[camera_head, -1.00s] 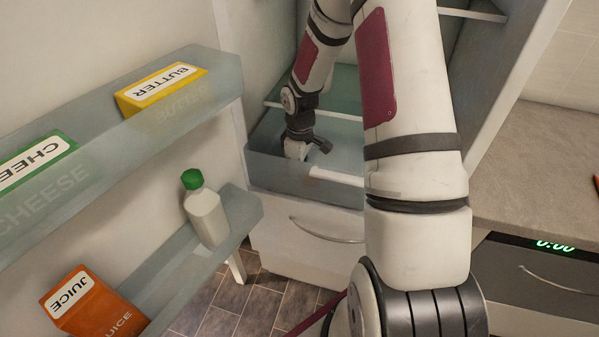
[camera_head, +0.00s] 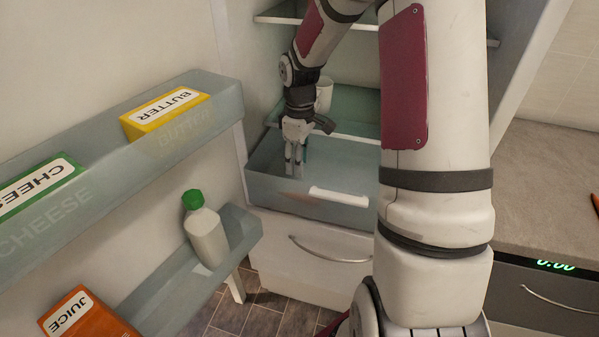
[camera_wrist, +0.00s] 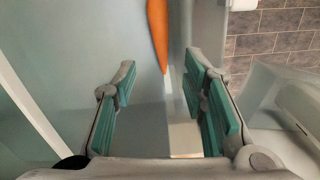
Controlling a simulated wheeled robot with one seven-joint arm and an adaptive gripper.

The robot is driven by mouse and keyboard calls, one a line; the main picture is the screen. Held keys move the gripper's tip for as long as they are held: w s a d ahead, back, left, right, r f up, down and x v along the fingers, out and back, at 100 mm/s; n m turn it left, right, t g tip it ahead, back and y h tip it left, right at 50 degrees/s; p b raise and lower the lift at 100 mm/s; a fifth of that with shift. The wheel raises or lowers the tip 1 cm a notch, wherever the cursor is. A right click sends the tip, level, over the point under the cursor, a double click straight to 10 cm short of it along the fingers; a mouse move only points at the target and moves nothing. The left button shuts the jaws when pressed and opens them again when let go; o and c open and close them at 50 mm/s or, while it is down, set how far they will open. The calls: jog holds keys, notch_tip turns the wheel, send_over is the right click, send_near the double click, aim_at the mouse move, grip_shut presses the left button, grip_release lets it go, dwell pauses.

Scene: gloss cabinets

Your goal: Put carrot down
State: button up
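The orange carrot (camera_wrist: 158,32) shows in the wrist view beyond my fingertips, against the pale blue-green drawer surface, close along a drawer wall. My gripper (camera_wrist: 160,80) has its two green-padded fingers wide apart with nothing between them. In the head view my gripper (camera_head: 293,168) points down inside the translucent fridge drawer (camera_head: 262,184), fingers low behind its front wall. A faint brownish patch shows through that front below the fingers; I cannot tell for sure that it is the carrot.
The open fridge door at left holds butter (camera_head: 165,108), cheese (camera_head: 35,187), juice (camera_head: 85,315) and a green-capped bottle (camera_head: 206,232). A white mug (camera_head: 323,95) stands on the shelf behind my gripper. A counter (camera_head: 545,185) is at right.

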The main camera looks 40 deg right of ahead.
jog(key=s+a+r+m+t+h, duration=0.1)
jog(key=s+a+r, duration=0.3)
jog(key=r, duration=0.4)
jog(key=s+a+r+m+t+h, duration=0.1)
jog(key=s+a+r+m, duration=0.1)
jog(key=s+a+r, duration=0.45)
jog(key=s+a+r+m+t+y, duration=0.1)
jog(key=s+a+r, duration=0.2)
jog(key=s, duration=0.3)
jog(key=s+a+r+m+t, duration=0.1)
jog(key=s+a+r+m, duration=0.1)
jog(key=s, duration=0.5)
jog(key=shift+a+r+t+y, duration=0.3)
jog(key=shift+a+r+y, duration=0.15)
jog(key=shift+r, duration=0.15)
